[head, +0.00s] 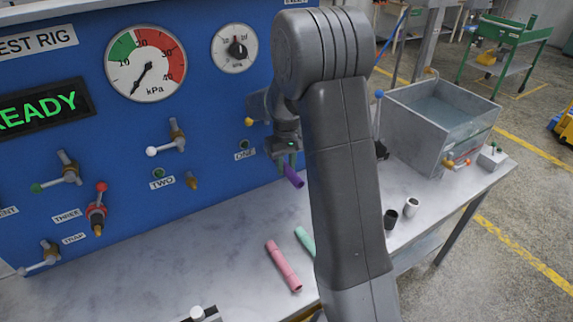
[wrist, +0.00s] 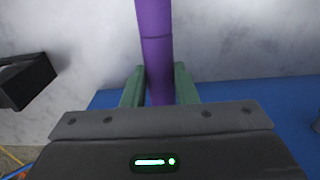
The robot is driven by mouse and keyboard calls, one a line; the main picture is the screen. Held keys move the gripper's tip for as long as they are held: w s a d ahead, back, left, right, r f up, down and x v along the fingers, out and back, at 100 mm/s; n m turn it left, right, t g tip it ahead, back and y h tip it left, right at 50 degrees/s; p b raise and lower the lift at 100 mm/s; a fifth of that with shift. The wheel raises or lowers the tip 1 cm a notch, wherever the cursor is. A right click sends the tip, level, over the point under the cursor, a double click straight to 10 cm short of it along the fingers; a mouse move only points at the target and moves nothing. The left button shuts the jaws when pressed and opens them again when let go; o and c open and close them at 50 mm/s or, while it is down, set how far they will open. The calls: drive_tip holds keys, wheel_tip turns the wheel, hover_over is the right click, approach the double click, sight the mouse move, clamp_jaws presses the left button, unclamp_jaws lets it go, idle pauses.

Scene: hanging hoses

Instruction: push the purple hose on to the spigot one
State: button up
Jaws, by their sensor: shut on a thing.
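The purple hose (head: 294,177) is between the fingers of my gripper (head: 287,162), which is shut on it beside the blue panel. In the head view its lower end points down and right, above the bench. In the wrist view the purple hose (wrist: 154,45) runs straight up from between the green fingers of my gripper (wrist: 159,88). The label ONE (head: 245,155) is on the panel just left of my gripper. Spigot one is hidden behind my gripper and arm, so I cannot tell whether the hose touches it.
A pink hose (head: 283,266) and a mint-green hose (head: 305,241) lie on the bench (head: 200,245). Spigot two (head: 192,181) and other valves stick out of the panel to the left. A black cup (head: 390,219), a white cup (head: 411,207) and a water tank (head: 400,125) stand to the right.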

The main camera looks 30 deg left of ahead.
sight(285, 165)
drive_tip(key=shift+w+a, duration=0.1)
drive_tip(key=shift+a, duration=0.05)
drive_tip(key=o, duration=1.1)
drive_tip(key=shift+a, duration=0.1)
drive_tip(key=shift+c, duration=0.2)
wheel_tip(285, 165, up, 14)
drive_tip(key=b, duration=0.1)
drive_tip(key=shift+b, duration=0.3)
drive_tip(key=shift+f, duration=0.15)
wheel_tip(285, 165, down, 14)
drive_tip(key=shift+r+p, duration=0.1)
drive_tip(key=shift+p, duration=0.7)
